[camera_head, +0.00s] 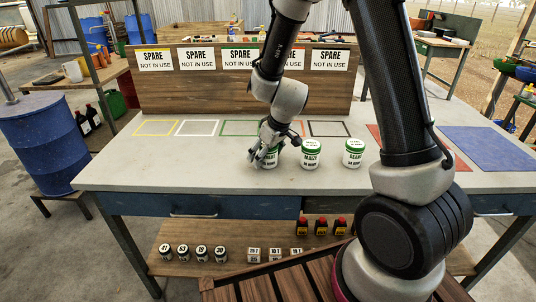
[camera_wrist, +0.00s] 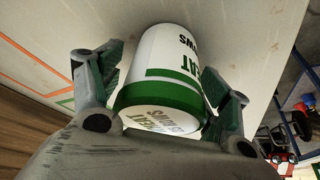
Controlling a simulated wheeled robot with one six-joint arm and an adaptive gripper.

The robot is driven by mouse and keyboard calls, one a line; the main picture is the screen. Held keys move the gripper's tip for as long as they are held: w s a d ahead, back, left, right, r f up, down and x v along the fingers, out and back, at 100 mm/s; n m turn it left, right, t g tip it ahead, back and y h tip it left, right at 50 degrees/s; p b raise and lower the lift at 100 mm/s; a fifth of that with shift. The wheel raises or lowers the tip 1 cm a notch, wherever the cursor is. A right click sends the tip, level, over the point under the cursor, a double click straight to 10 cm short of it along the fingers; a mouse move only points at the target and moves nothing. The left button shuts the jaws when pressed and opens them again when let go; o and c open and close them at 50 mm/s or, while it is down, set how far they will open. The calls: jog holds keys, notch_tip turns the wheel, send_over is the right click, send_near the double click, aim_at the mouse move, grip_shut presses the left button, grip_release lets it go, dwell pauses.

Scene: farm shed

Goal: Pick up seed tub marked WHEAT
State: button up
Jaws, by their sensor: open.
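The WHEAT seed tub (camera_wrist: 165,65) is white with a green band and a white lid. Its lettering, partly cut off, shows in the wrist view. My gripper (camera_wrist: 163,98) is open, with one finger on each side of the tub; I cannot tell whether either finger touches it. In the head view my gripper (camera_head: 265,160) is over the leftmost tub (camera_head: 272,160) on the bench and hides most of it. Two similar white tubs with green bands stand to its right, a middle tub (camera_head: 311,155) and a right tub (camera_head: 353,154).
The grey bench (camera_head: 180,170) has coloured outlined squares behind the tubs. A red mat and a blue mat (camera_head: 490,147) lie at the right. A board (camera_head: 240,93) with SPARE signs stands at the back. Small jars (camera_head: 202,253) and boxes sit on the lower shelf.

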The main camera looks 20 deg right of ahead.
jog(key=shift+c, duration=0.2)
jog(key=c, duration=1.1)
jog(key=shift+c, duration=0.2)
